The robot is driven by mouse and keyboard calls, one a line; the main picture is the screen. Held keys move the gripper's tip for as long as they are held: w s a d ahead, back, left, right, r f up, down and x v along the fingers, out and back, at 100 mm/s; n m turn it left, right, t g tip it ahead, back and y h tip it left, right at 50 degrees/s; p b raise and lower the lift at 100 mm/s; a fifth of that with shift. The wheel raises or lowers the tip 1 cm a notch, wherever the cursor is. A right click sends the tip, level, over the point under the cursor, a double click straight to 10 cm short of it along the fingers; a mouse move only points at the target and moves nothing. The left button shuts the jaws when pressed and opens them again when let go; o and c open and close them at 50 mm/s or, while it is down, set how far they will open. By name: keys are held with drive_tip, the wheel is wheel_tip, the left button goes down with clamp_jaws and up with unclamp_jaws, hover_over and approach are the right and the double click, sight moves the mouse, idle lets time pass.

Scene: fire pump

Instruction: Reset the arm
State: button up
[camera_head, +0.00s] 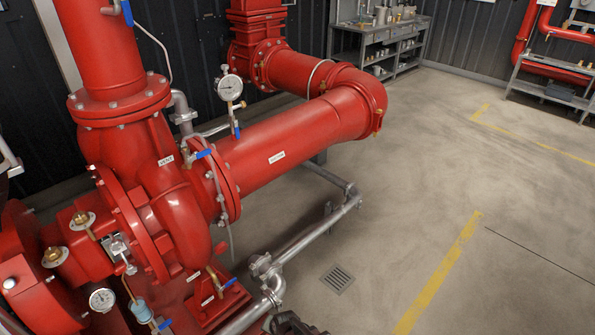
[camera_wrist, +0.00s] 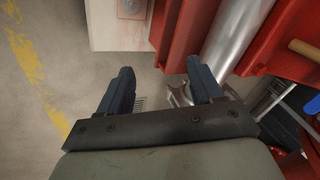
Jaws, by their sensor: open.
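My gripper (camera_wrist: 162,88) shows in the wrist view with its two dark fingers spread apart. It is open, and nothing is between the fingers. The floor, a drain grate and a grey metal pipe part show beyond the fingertips. In the head view a dark part, possibly of my arm, shows at the bottom edge, left of the middle. The gripper's fingers cannot be made out there.
A red fire pump (camera_head: 180,190) with gauges and blue-handled valves fills the left. A grey pipe (camera_head: 310,232) runs low beside it, near a floor drain (camera_head: 338,279). A workbench (camera_head: 385,42) stands at the back. Floor at the right is open, with yellow lines (camera_head: 440,272).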

drive_tip(key=s+d+f+n+g+h, duration=0.1)
drive_tip(key=s+d+f+g, duration=0.15)
drive_tip(key=s+d, duration=0.45)
drive_tip(key=s+d+f+n+g+h, duration=0.1)
drive_tip(key=s+d+g+h, duration=0.2)
drive_tip(key=d, duration=0.7)
drive_tip(key=s+d+r+n+g, duration=0.1)
drive_tip(key=s+d+g, duration=0.1)
drive_tip(key=s+d, duration=0.2)
drive_tip(key=s+d+r+n+g+y, duration=0.1)
drive_tip(key=s+d, duration=0.4)
drive_tip(key=s, duration=0.5)
drive_tip(key=shift+r+n+g, duration=0.25)
drive_tip(key=shift+n+g, duration=0.05)
drive_tip(key=shift+g, duration=0.45)
drive_tip(key=shift+c, duration=0.4)
